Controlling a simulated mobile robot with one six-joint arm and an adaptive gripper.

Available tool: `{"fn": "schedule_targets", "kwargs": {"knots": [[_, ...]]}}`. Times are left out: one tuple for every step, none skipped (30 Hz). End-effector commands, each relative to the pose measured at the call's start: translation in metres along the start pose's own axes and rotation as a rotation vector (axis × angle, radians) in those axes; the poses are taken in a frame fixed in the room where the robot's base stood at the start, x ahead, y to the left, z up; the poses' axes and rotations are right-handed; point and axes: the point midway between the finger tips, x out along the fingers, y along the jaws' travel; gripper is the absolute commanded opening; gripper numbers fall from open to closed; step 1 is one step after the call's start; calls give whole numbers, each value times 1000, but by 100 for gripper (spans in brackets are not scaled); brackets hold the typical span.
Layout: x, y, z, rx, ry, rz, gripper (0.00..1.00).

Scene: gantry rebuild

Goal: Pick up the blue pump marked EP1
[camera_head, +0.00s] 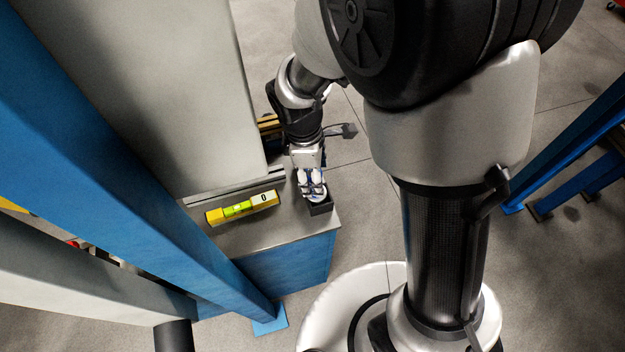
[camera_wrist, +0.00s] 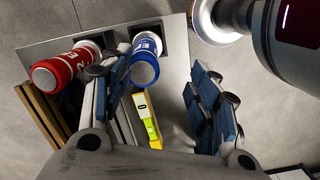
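The blue pump (camera_wrist: 146,62) shows in the wrist view with a white top and part of a white marking that begins with E. It stands in a dark square holder (camera_wrist: 170,38) on a grey bench top. My gripper (camera_wrist: 160,75) is open, with one finger on each side of the pump. The pump is close to the left finger, and a wide gap separates it from the right finger. I cannot tell whether the left finger touches it. In the head view my gripper (camera_head: 312,186) is over the holder at the bench corner and hides most of the pump.
A red pump (camera_wrist: 64,66) stands left of the left finger in the wrist view. A yellow level (camera_head: 243,207) lies on the bench (camera_head: 285,225), left of the gripper. A large grey panel (camera_head: 160,90) and a blue beam (camera_head: 110,180) rise at the left.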

Motion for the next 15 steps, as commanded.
{"fn": "schedule_targets", "kwargs": {"knots": [[7,-3,1,-5,-6,-9,53],[10,-3,1,-5,-6,-10,53],[16,-3,2,-5,-6,-10,53],[20,-4,2,-4,-7,-12,53],[23,-4,3,-3,-8,-13,53],[28,-4,4,-2,-8,-14,53],[31,-4,5,-1,-7,-14,53],[35,-4,6,0,-7,-14,53],[40,-4,8,0,-7,-14,53],[45,-3,9,0,-6,-13,53],[50,-3,10,0,-6,-12,53],[56,-3,12,0,-7,-12,53],[60,-2,12,-1,-6,-12,53],[64,-2,12,0,-6,-11,53],[68,-2,12,0,-6,-11,53]]}}
